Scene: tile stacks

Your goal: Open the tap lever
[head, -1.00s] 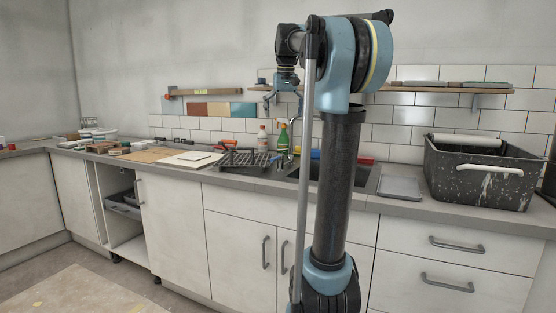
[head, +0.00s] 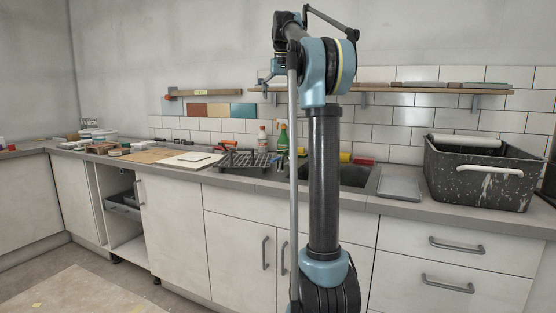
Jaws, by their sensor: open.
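The dark sink (head: 352,174) is set in the grey counter, partly behind my upright arm. I cannot make out the tap or its lever; my arm covers the stretch behind the sink where a tap could stand. Part of my gripper (head: 267,77) shows as a small blue piece left of the arm, high in front of the wall shelf. The rest of it is hidden behind my arm. It is open, with nothing seen in it, and is well above the counter.
A green spray bottle (head: 283,137), a clear bottle (head: 262,137) and a dark rack (head: 245,160) stand left of the sink. A speckled black tub (head: 478,180) is at the right. A wall shelf (head: 420,88) runs above.

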